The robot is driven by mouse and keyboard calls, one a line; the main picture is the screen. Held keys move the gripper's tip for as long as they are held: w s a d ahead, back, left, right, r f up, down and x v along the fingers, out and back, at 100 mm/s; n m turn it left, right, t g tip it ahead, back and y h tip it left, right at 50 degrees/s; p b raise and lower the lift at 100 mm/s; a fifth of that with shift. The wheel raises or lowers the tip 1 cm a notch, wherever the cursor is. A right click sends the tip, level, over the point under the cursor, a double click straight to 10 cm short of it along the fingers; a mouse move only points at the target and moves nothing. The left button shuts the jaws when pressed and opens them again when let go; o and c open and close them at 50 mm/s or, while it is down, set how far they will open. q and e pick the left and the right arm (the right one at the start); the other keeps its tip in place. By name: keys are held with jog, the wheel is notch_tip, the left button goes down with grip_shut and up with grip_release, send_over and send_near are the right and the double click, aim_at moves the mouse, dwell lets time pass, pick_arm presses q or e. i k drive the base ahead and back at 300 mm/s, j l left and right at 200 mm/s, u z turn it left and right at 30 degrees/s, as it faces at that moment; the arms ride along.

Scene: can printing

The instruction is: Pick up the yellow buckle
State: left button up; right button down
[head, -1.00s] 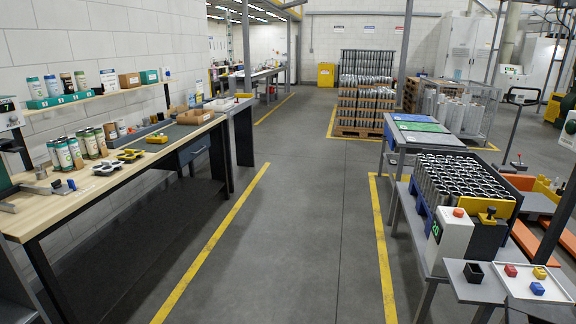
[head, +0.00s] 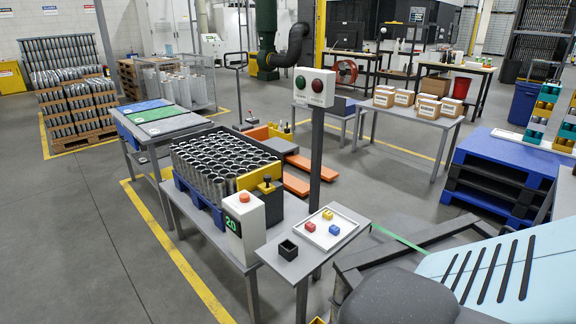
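The yellow buckle (head: 327,214) shows as a small yellow block-like piece at the far side of a white tray (head: 321,241). A red piece (head: 310,227) and a blue piece (head: 334,229) lie on the same tray, apart from it. The tray sits on a small grey side table (head: 290,264). Neither of my grippers shows in the head view.
A black open box (head: 288,250) stands left of the tray. A post with a button box (head: 315,86) rises behind the tray. The can crate (head: 232,203) and a white control box (head: 244,225) are to the left. Open floor lies further left.

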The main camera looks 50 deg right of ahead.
aim_at(326, 214)
jog(key=i+z, duration=0.15)
jog(key=i, duration=1.25)
jog(key=i+z, duration=0.25)
jog(key=i, duration=0.35)
jog(key=i+j+z, duration=0.25)
jog(key=i, duration=0.4)
jog(key=l+z, duration=0.1)
jog(key=z, duration=3.5)
jog(key=j, duration=0.1)
